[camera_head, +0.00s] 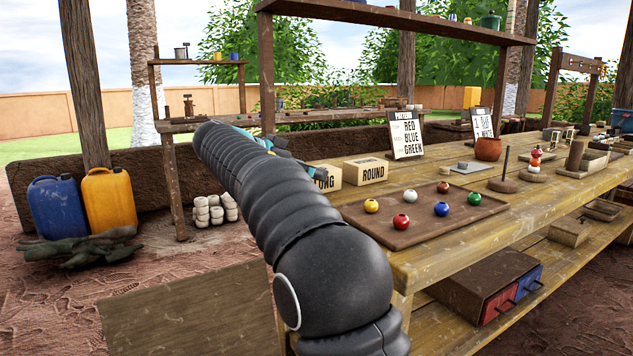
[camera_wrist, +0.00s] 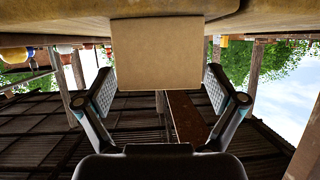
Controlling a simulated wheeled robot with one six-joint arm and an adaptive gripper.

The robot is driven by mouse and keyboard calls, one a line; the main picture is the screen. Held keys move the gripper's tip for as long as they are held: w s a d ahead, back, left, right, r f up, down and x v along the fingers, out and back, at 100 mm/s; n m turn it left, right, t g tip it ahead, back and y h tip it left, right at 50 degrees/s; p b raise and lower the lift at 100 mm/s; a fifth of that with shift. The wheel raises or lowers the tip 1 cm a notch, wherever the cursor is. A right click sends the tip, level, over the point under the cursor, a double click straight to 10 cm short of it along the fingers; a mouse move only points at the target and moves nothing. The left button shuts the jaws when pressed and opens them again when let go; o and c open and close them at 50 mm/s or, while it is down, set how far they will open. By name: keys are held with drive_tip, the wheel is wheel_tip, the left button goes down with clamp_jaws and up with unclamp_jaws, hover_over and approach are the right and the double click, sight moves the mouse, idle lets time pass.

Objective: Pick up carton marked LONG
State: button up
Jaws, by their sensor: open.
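The tan carton marked LONG (camera_head: 329,179) stands on the wooden bench at its near left end, partly hidden behind my arm; only the end of its lettering shows. In the wrist view, which looks upside down, a plain tan carton face (camera_wrist: 157,55) fills the space ahead between the fingers. My gripper (camera_wrist: 158,88) is open, with one finger to each side of that face. No contact with the carton can be made out. In the head view my gripper (camera_head: 287,158) is mostly hidden behind the arm, beside the carton.
A carton marked ROUND (camera_head: 366,171) stands just right of the LONG carton. A brown tray (camera_head: 425,228) with several coloured balls lies in front of it. A pattern sign (camera_head: 406,134) stands behind. A wooden bench (camera_head: 420,262) carries these; blue (camera_head: 58,208) and yellow (camera_head: 109,199) jugs stand left.

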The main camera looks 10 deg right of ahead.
drive_tip(key=shift+x, duration=1.25)
drive_tip(key=shift+s, duration=0.1)
drive_tip(key=c, duration=1.5)
